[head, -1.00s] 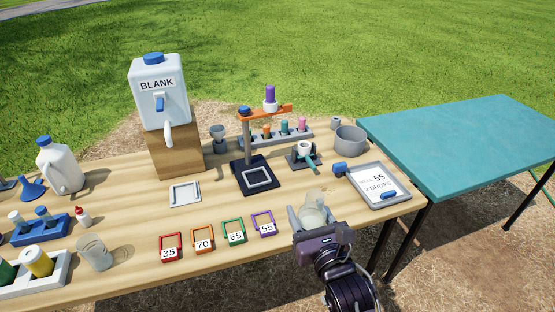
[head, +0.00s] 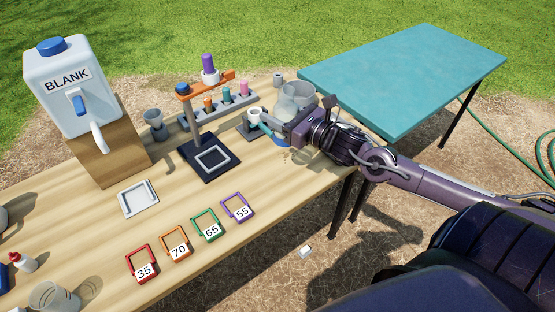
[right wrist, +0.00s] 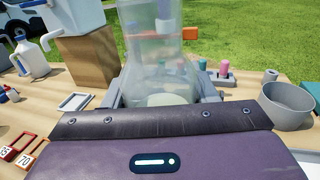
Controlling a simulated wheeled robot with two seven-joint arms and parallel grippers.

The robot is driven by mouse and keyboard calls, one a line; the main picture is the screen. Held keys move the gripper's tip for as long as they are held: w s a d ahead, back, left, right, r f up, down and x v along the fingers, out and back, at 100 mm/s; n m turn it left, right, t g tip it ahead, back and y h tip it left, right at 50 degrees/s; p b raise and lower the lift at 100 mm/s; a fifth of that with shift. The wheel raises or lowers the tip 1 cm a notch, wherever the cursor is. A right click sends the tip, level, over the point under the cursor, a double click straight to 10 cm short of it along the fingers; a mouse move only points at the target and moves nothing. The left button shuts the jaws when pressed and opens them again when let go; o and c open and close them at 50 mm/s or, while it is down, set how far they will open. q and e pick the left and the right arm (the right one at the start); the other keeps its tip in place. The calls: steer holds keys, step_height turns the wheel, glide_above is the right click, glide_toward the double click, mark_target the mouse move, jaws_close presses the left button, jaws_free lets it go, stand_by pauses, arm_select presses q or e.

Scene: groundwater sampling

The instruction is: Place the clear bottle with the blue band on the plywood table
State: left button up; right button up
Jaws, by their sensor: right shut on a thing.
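The clear bottle (right wrist: 150,45) is upright between the fingers of my right gripper (right wrist: 165,90) in the right wrist view. I cannot make out its blue band. My right gripper (head: 293,122) is shut on the bottle at the far right end of the plywood table (head: 180,200). In the head view the bottle overlaps the grey pan, and the gripper hides part of it. I cannot tell whether the bottle's base touches the tabletop. My left gripper is not in view.
The grey pan (right wrist: 288,105) stands right of the bottle. A black stand with an orange arm (head: 208,88) and a rack of colored vials (head: 240,98) are close by. Numbered frames (head: 208,226) line the front. A teal table (head: 410,75) adjoins, and a small white item (head: 305,250) lies on the ground.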

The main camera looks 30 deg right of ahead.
steer(key=shift+w+f, duration=0.1)
steer(key=shift+f, duration=7.55)
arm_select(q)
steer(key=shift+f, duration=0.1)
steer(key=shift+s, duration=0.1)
arm_select(e)
steer(key=shift+f+b, duration=0.2)
steer(key=shift+b, duration=0.1)
steer(key=o, duration=1.1)
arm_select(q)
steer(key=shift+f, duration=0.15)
